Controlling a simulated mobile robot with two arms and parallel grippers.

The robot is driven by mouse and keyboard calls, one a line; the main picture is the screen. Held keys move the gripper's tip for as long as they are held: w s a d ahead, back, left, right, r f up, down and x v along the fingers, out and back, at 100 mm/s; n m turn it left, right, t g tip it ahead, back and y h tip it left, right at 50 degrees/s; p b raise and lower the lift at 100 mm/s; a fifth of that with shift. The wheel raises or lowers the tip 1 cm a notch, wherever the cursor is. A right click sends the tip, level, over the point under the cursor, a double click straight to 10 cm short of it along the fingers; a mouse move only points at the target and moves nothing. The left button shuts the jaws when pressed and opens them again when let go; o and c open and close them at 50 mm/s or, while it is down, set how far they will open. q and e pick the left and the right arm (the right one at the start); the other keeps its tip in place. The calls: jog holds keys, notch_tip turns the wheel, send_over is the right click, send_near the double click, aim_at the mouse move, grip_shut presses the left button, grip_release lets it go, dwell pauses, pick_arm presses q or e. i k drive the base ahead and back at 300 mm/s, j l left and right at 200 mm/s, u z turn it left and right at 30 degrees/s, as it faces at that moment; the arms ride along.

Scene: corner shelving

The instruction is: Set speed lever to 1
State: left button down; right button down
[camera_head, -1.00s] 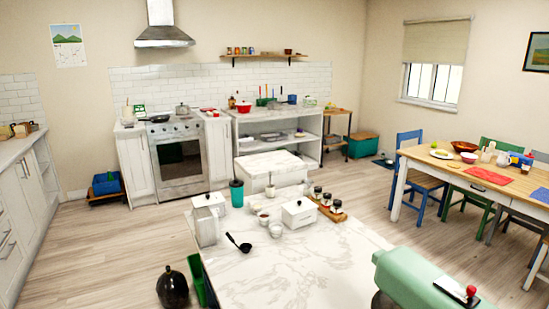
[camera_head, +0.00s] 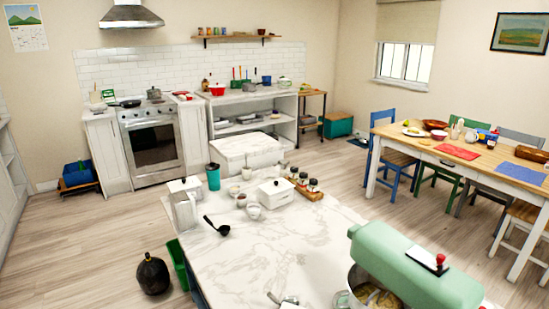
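A mint-green stand mixer (camera_head: 415,268) stands at the front right of the marble-topped counter. A lever with a red knob (camera_head: 440,259) sits in a dark slotted plate on the mixer's side. The number markings are too small to read, so I cannot tell its setting. Below the mixer head is a metal bowl (camera_head: 356,280) with yellowish contents, partly hidden by the head and cut by the frame's bottom edge. Neither of my grippers shows in the view.
The marble counter (camera_head: 285,245) is clear in its middle. White canisters, a black ladle (camera_head: 216,226), small bowls and a spice rack (camera_head: 306,186) stand toward its far end. Small metallic items (camera_head: 285,300) lie at the bottom edge. A dining table (camera_head: 460,150) stands at right.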

aim_at(440, 258)
jog(key=j+z, duration=0.15)
jog(key=z, duration=0.85)
jog(key=j+z, duration=0.5)
jog(key=j, duration=0.15)
jog(key=k+j+z, duration=0.1)
jog(key=j+z, duration=0.4)
jog(key=j, duration=0.15)
jog(key=k+j, duration=0.1)
jog(key=j, duration=0.25)
jog(key=k+j, duration=0.1)
jog(key=j, duration=0.25)
jog(key=k+j+z, duration=0.1)
jog(key=j, duration=0.25)
